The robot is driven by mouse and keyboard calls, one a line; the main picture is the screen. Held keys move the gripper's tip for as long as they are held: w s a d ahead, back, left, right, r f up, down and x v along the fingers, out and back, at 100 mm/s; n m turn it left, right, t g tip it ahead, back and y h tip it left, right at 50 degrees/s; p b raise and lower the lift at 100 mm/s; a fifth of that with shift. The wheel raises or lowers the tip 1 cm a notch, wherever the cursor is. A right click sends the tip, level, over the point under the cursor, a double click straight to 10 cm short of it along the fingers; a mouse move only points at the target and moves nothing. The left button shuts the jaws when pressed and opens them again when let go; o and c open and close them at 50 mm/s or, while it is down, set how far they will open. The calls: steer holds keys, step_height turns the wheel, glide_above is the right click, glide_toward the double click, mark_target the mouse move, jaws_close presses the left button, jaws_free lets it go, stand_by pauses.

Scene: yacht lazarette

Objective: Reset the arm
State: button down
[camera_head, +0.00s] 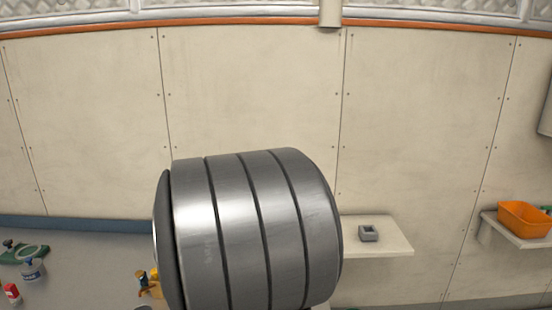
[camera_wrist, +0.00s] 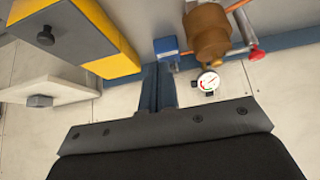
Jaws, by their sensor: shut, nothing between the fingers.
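My gripper (camera_wrist: 158,72) shows in the wrist view with its two dark fingers closed together and nothing between them. Beyond the fingertips is a small blue object (camera_wrist: 167,47); I cannot tell whether they touch. My gripper is not visible in the head view. There, a large grey metal link of my arm fills the lower middle and hides part of the bench and wall behind it.
In the wrist view, a yellow-and-grey box (camera_wrist: 124,62), a brown cylinder (camera_wrist: 207,30) and a dial gauge (camera_wrist: 208,81) surround the fingertips. In the head view, a wall shelf (camera_head: 393,243) holds a grey block (camera_head: 368,234); an orange bin (camera_head: 524,218) sits right.

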steer(key=w+r+x, duration=0.1)
steer(key=w+x, duration=0.1)
steer(key=x, duration=1.1)
steer(key=w+r, duration=0.1)
steer(key=r, duration=0.2)
steer(key=w+r, duration=0.1)
steer(key=r, duration=0.3)
steer(key=w+r, duration=0.1)
steer(key=r, duration=0.3)
steer(key=v, duration=1)
steer(key=a+f+n+g+y, duration=0.1)
steer(key=a+f+n, duration=0.2)
steer(key=a+f, duration=0.4)
steer(key=shift+s+a+n+g+y, duration=0.3)
steer(key=shift+s+a, duration=0.05)
steer(key=shift+a, duration=0.7)
steer(key=d+r+m+t+h, duration=0.1)
steer(key=d+r+m, duration=0.2)
steer(key=d+r, duration=0.4)
steer(key=shift+w+d+m+h, duration=0.25)
steer(key=shift+d+m+h, duration=0.05)
steer(key=shift+d, duration=0.7)
